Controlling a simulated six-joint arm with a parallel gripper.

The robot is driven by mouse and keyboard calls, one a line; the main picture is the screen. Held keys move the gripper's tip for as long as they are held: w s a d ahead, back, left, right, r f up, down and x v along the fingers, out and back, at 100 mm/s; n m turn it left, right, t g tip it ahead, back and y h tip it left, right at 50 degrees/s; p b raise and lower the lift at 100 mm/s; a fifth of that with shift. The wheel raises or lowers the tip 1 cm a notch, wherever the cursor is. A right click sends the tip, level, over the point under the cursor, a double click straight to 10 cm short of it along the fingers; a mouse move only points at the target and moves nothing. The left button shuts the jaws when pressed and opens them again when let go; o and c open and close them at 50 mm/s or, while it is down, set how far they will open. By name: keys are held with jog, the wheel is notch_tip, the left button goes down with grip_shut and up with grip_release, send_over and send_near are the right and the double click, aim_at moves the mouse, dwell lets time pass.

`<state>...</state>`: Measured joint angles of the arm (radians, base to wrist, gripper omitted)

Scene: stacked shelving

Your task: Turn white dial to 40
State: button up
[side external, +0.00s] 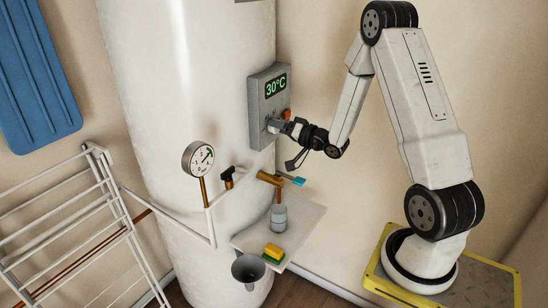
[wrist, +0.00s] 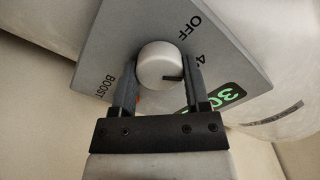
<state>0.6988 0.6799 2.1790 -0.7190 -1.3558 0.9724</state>
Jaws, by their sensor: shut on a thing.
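The white dial (wrist: 158,62) is round with a dark pointer mark on its lower right rim in the wrist view. It sits on a grey control panel (wrist: 215,62) with the labels OFF, BOOST and a partly hidden one starting with 4. My gripper (wrist: 160,80) is shut on the dial, one finger on each side. In the side view my gripper (side external: 280,127) reaches the lower part of the panel (side external: 256,100) from the right and hides most of the dial. The green display (side external: 276,85) reads 30°C. It is partly hidden by a finger in the wrist view.
The panel is on a large white tank (side external: 150,60). An orange-red knob (side external: 286,114) is just above my gripper. Below are a brass valve (side external: 268,178), a pressure gauge (side external: 199,158) and a small shelf (side external: 305,222). A drying rack (side external: 90,220) stands left.

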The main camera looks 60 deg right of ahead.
jog(key=o, duration=1.3)
jog(key=shift+s, duration=0.15)
jog(key=shift+s, duration=3.8)
jog(key=shift+w, duration=0.1)
